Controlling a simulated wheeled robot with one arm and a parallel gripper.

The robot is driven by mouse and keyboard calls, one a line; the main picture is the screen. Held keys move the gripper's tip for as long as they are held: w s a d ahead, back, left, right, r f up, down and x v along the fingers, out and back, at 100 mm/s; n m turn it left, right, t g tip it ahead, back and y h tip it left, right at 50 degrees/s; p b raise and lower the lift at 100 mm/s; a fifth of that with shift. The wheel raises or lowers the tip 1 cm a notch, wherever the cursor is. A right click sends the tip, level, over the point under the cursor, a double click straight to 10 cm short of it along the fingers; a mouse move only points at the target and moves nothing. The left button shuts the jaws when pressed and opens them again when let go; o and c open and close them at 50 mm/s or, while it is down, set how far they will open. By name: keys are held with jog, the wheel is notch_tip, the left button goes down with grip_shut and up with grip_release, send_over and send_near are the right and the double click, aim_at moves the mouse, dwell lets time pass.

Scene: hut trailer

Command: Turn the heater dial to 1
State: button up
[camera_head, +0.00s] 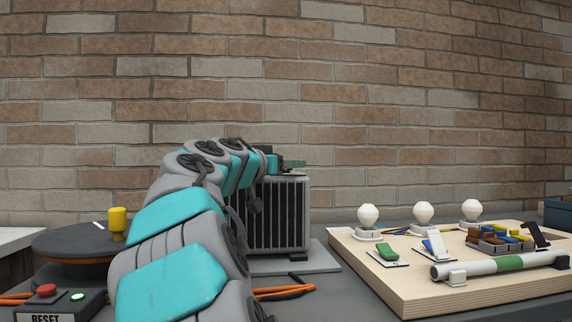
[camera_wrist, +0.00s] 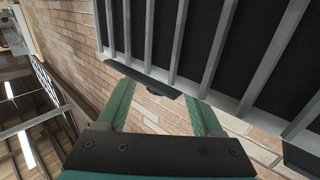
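The heater (camera_head: 280,215) is a grey box with dark vertical ribs, standing on a grey plate at the middle of the bench. Its ribbed front also fills the upper right of the wrist view (camera_wrist: 225,60). My gripper (camera_head: 292,163) is at the heater's top edge in the head view. In the wrist view my gripper (camera_wrist: 162,98) has its two green fingers apart. A dark flat piece (camera_wrist: 145,76) on the heater's edge lies at the fingertips, possibly the dial. I cannot tell whether the fingers touch it. No numbers or pointer show.
A wooden board (camera_head: 400,290) with white bulbs, switches and a white tube is at the right. A reset box (camera_head: 60,304) with a red button and a dark round plate (camera_head: 75,242) with a yellow knob are at the left. A brick wall (camera_head: 400,100) stands behind.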

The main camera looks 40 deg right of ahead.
grip_shut()
dwell(0.3)
jog(key=shift+s+f+n+t+y+b, duration=0.1)
jog(key=shift+f+n+t+y+b, duration=0.2)
jog(key=shift+n+t+b, duration=0.35)
jog(key=shift+n+t+y+b, duration=0.3)
jog(key=shift+t+b, duration=0.1)
jog(key=shift+t, duration=0.25)
jog(key=shift+r+n+t+y, duration=0.25)
jog(key=shift+n+t+y, duration=1.1)
jog(key=shift+t, duration=0.35)
